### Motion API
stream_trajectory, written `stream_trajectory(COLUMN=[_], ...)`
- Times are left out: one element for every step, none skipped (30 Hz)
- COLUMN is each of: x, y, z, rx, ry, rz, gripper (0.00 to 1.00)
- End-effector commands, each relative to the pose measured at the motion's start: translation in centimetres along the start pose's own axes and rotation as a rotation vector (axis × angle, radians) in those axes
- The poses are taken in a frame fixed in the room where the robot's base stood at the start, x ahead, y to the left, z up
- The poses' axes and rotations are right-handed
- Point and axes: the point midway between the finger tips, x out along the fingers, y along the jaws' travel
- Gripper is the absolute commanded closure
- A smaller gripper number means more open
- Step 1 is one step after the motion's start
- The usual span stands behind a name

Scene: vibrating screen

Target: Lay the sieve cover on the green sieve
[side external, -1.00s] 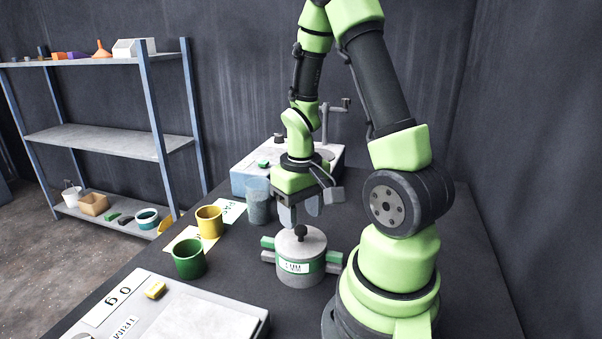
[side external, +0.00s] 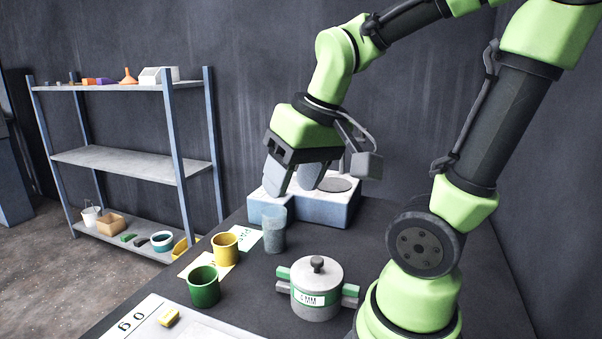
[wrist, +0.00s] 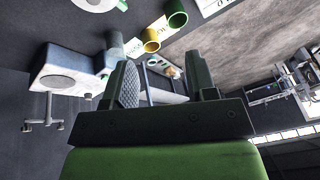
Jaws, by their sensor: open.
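The green sieve (side external: 307,299) is a round drum with a green band, a white "MM" label and side lugs, standing on the dark table in the side view. The grey sieve cover (side external: 319,275), with a dark knob on top, lies on the sieve and looks level, with no gap that I can see. My gripper (side external: 293,184) is open and empty, raised well above and behind the sieve, over the white-and-blue machine. In the wrist view my gripper (wrist: 163,75) also shows its two fingers apart with nothing between them.
The white-and-blue machine (side external: 335,211) stands at the back of the table. A clear cup (side external: 274,232), a yellow cup (side external: 225,247) and a green cup (side external: 204,287) stand left of the sieve. A shelf (side external: 118,160) stands beyond the table.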

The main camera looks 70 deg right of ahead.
Motion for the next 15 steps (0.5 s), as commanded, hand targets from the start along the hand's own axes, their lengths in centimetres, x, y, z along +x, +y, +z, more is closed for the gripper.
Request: stream_trajectory(x=[-1.2,-1.7,-2.3,-2.8,-3.1,-3.5,-3.7,-3.9,-4.1,-4.2,-4.2,-4.2,-4.2,-4.2,-4.2], y=[-1.4,-2.1,-2.8,-3.2,-3.6,-4.0,-4.2,-4.3,-4.5,-4.6,-4.6,-4.6,-4.6,-4.6,-4.6], z=[0.8,1.3,1.9,2.3,2.7,3.2,3.5,3.7,3.9,4.0,4.1,4.1,4.1,4.1,4.1], rx=[-0.029,-0.037,-0.047,-0.052,-0.057,-0.062,-0.065,-0.067,-0.07,-0.07,-0.07,-0.069,-0.069,-0.068,-0.068], ry=[0.054,0.077,0.103,0.119,0.132,0.146,0.154,0.161,0.166,0.169,0.17,0.17,0.17,0.17,0.17], rz=[-0.056,-0.087,-0.125,-0.153,-0.177,-0.205,-0.223,-0.237,-0.251,-0.258,-0.262,-0.264,-0.265,-0.264,-0.264], gripper=[0.48,0.48,0.48,0.48,0.48,0.48,0.48,0.48,0.48,0.48,0.48,0.48,0.48,0.48,0.48])
